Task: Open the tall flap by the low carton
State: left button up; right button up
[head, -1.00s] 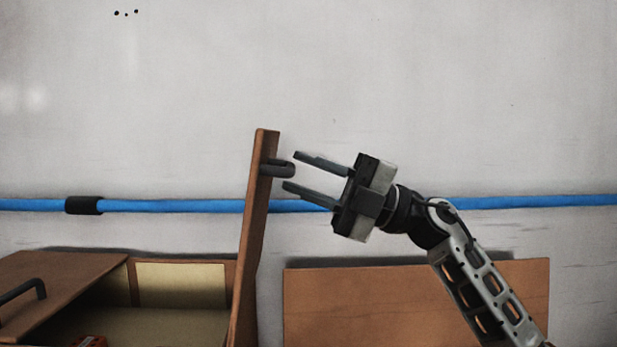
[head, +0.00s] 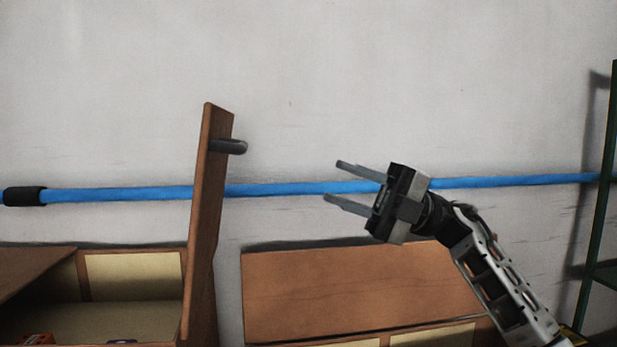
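The tall flap (head: 204,220) is a brown panel that stands nearly upright, leaning slightly, at the right side of an open carton (head: 131,276) with pale inner walls. A dark handle (head: 229,147) sticks out from the flap's right face near its top. My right gripper (head: 333,182) is open and empty, to the right of the handle and clearly apart from it. Its two fingers point left toward the flap. A second brown carton (head: 350,290) lies to the right of the flap, low in the view; which one is the low carton I cannot tell. My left gripper is not in view.
Another brown panel (head: 28,268) slants at the lower left. Small red items (head: 38,340) lie inside the open carton. A blue pipe (head: 110,195) runs along the pale wall behind. A green rack (head: 607,190) stands at the right edge.

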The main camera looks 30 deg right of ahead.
jog(key=shift+v, duration=1.4)
